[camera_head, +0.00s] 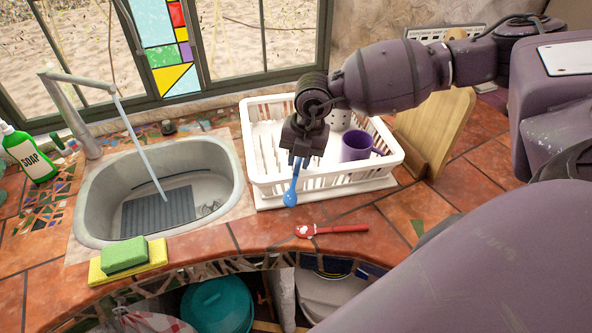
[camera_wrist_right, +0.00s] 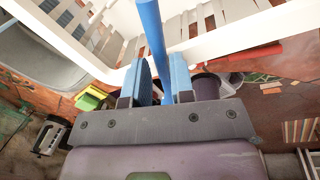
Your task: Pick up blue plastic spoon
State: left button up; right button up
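The blue plastic spoon (camera_head: 291,192) hangs bowl-down from my right gripper (camera_head: 300,158), in front of the white dish rack's front wall. My right gripper is shut on the spoon's handle. In the right wrist view, the blue handle (camera_wrist_right: 153,30) passes between the two fingers of the right gripper (camera_wrist_right: 160,80) and runs out of the top of the picture. The top of the handle is hidden by the gripper in the head view. My left gripper is not in view.
The white dish rack (camera_head: 330,180) holds a purple mug (camera_head: 356,146). A red utensil (camera_head: 335,230) lies on the tiled counter in front. A wooden board (camera_head: 437,125) stands right. The sink (camera_head: 105,190), a sponge (camera_head: 124,256) and a soap bottle (camera_head: 28,155) are left.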

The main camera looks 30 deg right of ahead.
jog(key=shift+f, duration=0.55)
jog(key=c, duration=0.4)
grip_shut()
jog(key=shift+r, duration=0.15)
